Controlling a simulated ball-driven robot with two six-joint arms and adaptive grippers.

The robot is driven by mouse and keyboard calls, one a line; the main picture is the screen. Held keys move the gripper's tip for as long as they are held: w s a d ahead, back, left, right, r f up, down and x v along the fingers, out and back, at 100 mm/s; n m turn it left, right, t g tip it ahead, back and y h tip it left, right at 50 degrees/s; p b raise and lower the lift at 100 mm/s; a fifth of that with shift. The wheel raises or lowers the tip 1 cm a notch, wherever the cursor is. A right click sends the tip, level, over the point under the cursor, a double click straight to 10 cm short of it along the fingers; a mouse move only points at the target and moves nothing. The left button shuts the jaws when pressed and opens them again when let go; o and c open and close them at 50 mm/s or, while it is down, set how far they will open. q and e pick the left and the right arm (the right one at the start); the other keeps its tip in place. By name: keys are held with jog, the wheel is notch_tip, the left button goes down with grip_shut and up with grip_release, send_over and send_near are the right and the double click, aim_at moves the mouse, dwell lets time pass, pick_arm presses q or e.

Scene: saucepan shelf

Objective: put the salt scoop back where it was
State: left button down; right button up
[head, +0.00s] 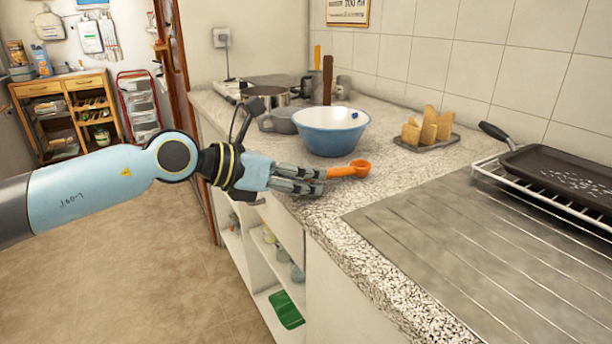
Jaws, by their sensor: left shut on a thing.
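The orange salt scoop (350,171) shows in the head view at the front part of the counter, with its round bowl end to the right. My left gripper (322,179) is shut on the scoop's handle end, which its fingers hide. I cannot tell whether the scoop touches the counter or is held just above it. My right gripper is out of view.
A blue and white bowl (331,142) stands just behind the scoop. A rack of bread slices (427,130) and a black pan (560,175) on a wire rack (484,174) stand to the right. Saucepans (268,96) stand at the back left.

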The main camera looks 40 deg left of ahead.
pick_arm(q)
jog(key=shift+s+f, duration=0.1)
jog(key=shift+f, duration=0.2)
jog(key=c, duration=1.2)
grip_release()
jog(key=shift+f, duration=0.2)
jog(key=shift+c, duration=0.2)
